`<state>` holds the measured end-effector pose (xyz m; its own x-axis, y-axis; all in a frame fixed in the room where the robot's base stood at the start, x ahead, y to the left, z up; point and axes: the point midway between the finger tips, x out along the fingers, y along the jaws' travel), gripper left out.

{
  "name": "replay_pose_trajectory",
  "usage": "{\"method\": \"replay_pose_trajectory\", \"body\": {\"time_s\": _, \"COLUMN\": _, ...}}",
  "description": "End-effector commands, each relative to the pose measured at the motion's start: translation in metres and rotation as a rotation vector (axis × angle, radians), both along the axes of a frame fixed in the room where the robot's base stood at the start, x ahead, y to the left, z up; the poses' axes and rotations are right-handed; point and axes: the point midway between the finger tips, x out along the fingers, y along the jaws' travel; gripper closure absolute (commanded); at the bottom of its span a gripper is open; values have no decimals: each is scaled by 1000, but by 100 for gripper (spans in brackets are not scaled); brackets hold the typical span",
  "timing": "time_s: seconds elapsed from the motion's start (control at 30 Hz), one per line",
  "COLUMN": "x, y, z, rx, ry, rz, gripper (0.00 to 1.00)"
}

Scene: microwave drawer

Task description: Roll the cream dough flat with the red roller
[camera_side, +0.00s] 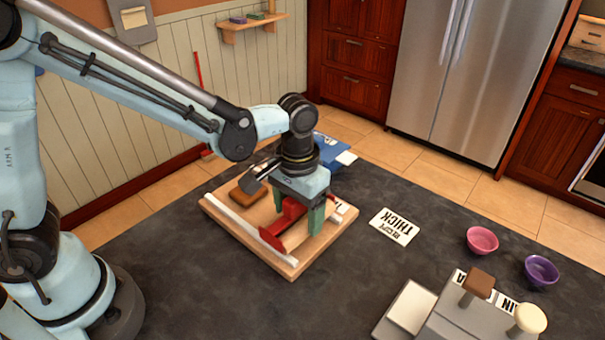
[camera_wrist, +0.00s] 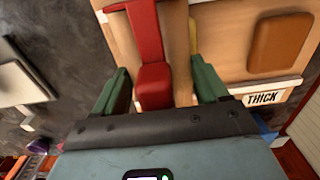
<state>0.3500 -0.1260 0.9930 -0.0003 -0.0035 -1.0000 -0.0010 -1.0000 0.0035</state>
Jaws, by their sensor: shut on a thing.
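The red roller (camera_side: 272,240) is at the wooden board, with its red upright grip between the green fingers of my gripper (camera_side: 303,222). In the wrist view the roller (camera_wrist: 146,35) runs away from between my gripper's fingers (camera_wrist: 160,88), which are shut on it. I cannot make out the cream dough for sure. A pale yellow sliver (camera_wrist: 205,30) shows beside the right finger in the wrist view, but I cannot tell whether it is dough. The roller and gripper hide part of the board, and I cannot tell whether the roller touches anything below.
The wooden board (camera_side: 222,229) has pale rails and a brown slab (camera_side: 250,188). Pink (camera_side: 482,240) and purple (camera_side: 541,271) bowls and a grey device (camera_side: 458,321) with two knobs stand farther right. The dark counter between is clear.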

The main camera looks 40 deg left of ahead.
Motion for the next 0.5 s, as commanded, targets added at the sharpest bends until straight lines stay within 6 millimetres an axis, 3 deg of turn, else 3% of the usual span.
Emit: {"method": "replay_pose_trajectory", "body": {"time_s": 0.5, "x": 0, "y": 3, "z": 0, "rx": 0, "ry": 0, "rz": 2, "gripper": 67}}
